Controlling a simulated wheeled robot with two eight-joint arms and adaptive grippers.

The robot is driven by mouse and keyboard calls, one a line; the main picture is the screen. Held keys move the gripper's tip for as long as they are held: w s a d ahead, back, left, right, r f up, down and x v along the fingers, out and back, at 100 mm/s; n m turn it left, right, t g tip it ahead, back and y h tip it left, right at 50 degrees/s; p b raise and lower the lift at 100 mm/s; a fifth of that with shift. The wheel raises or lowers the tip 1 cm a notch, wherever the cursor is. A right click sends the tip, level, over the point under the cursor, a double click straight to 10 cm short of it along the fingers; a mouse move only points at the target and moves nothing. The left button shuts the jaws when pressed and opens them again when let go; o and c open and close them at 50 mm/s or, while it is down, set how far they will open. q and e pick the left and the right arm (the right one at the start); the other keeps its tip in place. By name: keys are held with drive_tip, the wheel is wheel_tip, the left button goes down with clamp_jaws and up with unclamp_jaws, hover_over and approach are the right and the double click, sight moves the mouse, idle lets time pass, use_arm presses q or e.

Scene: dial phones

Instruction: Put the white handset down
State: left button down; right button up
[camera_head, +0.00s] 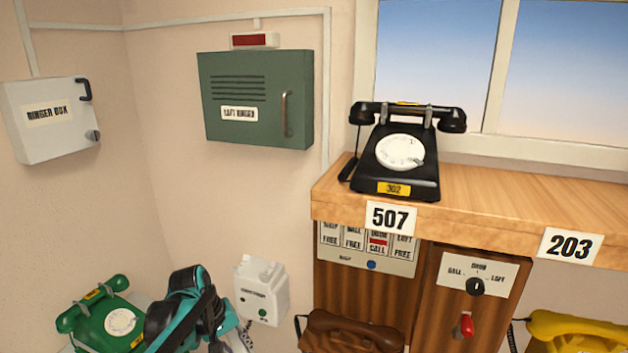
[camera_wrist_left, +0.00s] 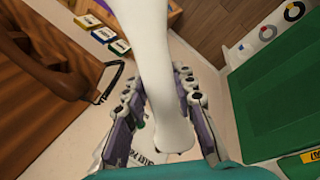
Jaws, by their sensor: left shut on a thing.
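The white handset (camera_wrist_left: 155,50) runs lengthwise between the fingers of my left gripper (camera_wrist_left: 160,85) in the left wrist view. The fingers are shut on it from both sides. Its far end leaves the top of that view. In the head view my left arm reaches in at the bottom, its teal and black wrist (camera_head: 185,310) between the green phone and a white wall unit (camera_head: 262,290). The wall unit has a dark label and small green buttons. I cannot make out the handset clearly in the head view. My right gripper is in neither view.
A green dial phone (camera_head: 110,318) stands left of my wrist; green casing (camera_wrist_left: 285,90) fills the wrist view's right. A brown phone (camera_head: 350,332) and a yellow phone (camera_head: 575,332) are at the bottom right. A black phone (camera_head: 400,150) stands on the wooden shelf (camera_head: 500,200).

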use_arm(q)
drive_tip(key=s+f+m+b, duration=0.2)
drive_tip(key=s+f+b, duration=0.1)
drive_tip(key=f, duration=0.8)
drive_tip(key=s+f+m+g+b, duration=0.1)
drive_tip(key=s+f+m+b, duration=0.2)
drive_tip(key=f, duration=0.8)
drive_tip(key=shift+s+f+m+g+b, duration=0.3)
drive_tip(key=shift+s+f+b, duration=0.05)
drive_tip(key=shift+s+b, duration=0.5)
